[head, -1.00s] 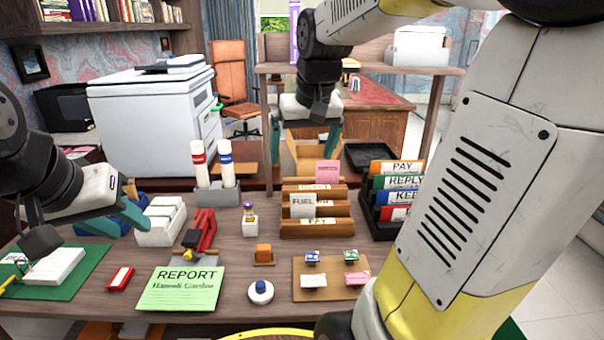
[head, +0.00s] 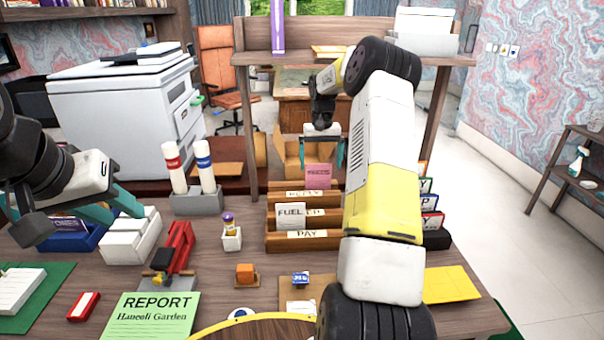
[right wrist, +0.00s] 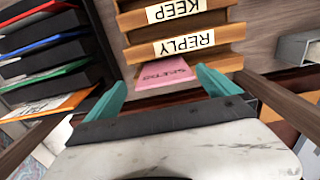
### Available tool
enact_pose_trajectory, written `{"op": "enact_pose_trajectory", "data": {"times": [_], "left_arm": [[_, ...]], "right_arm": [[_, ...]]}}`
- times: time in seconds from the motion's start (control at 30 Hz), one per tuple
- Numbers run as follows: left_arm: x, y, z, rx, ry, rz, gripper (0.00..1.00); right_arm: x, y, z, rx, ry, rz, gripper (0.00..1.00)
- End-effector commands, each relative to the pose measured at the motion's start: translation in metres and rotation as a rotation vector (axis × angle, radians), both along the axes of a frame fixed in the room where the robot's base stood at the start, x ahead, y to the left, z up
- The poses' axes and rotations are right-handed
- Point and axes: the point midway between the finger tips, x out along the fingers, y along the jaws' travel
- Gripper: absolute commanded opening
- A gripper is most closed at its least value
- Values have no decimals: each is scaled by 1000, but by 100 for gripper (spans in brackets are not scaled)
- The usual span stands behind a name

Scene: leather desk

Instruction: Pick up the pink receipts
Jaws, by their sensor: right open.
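The pink receipts (head: 318,175) stand upright in the back slot of the wooden stepped sorter (head: 303,243), behind its labelled fronts. They also show in the right wrist view (right wrist: 166,75), lying between my fingertips in the picture. My right gripper (head: 326,152) is open, above and behind the receipts in the head view; its teal fingers sit on either side of them in the right wrist view (right wrist: 160,85). I cannot tell whether the fingers touch the paper. My left gripper (head: 105,217) is at the left, near the white card box, its fingertips partly hidden.
A white FUEL paper (head: 291,216) stands in the sorter's middle slot. A black tray rack with coloured labels (head: 432,220) stands right of it, partly behind my right arm. A shelf frame (head: 440,62) rises behind. A red stapler (head: 176,247) and white box (head: 130,238) stand left.

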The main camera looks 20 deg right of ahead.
Motion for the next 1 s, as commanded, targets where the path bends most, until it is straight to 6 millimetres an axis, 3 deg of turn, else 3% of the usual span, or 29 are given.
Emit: {"op": "enact_pose_trajectory", "data": {"times": [0.37, 0.67, 0.9, 0.93, 1.0], "left_arm": [[0, 0, 0, 0, -1, 0, 36], [0, 0, 0, 0, -1, 0, 36], [0, 0, 0, 0, -1, 0, 36], [0, 0, 0, 0, -1, 0, 36], [0, 0, 0, 0, -1, 0, 36]], "right_arm": [[2, 1, -34, 1, 1, 0, 100], [5, 4, -75, 1, 2, -2, 100], [6, 4, -78, 0, -1, -1, 100], [6, 4, -78, 0, -1, -1, 98], [6, 4, -78, 0, -1, -1, 84]]}}
